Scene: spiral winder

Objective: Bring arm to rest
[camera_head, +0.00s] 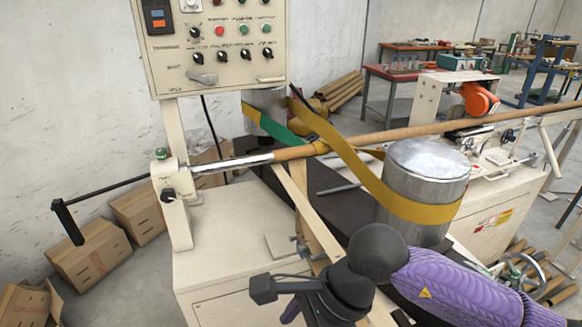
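My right arm comes in from the lower right with a purple sleeve and a dark round joint. Its dark end part (300,290) is in front of the machine's bed, at the bottom middle. No fingers can be made out there, so I cannot tell whether the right gripper is open or shut, and no held thing shows. My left arm and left gripper are not in view.
The spiral winder's metal drum (425,170) stands close behind my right arm, with a yellow belt (375,185) around it. A long brown tube (430,127) crosses above. A control panel (222,45) is upper left. Cardboard boxes (90,265) lie on the floor at left.

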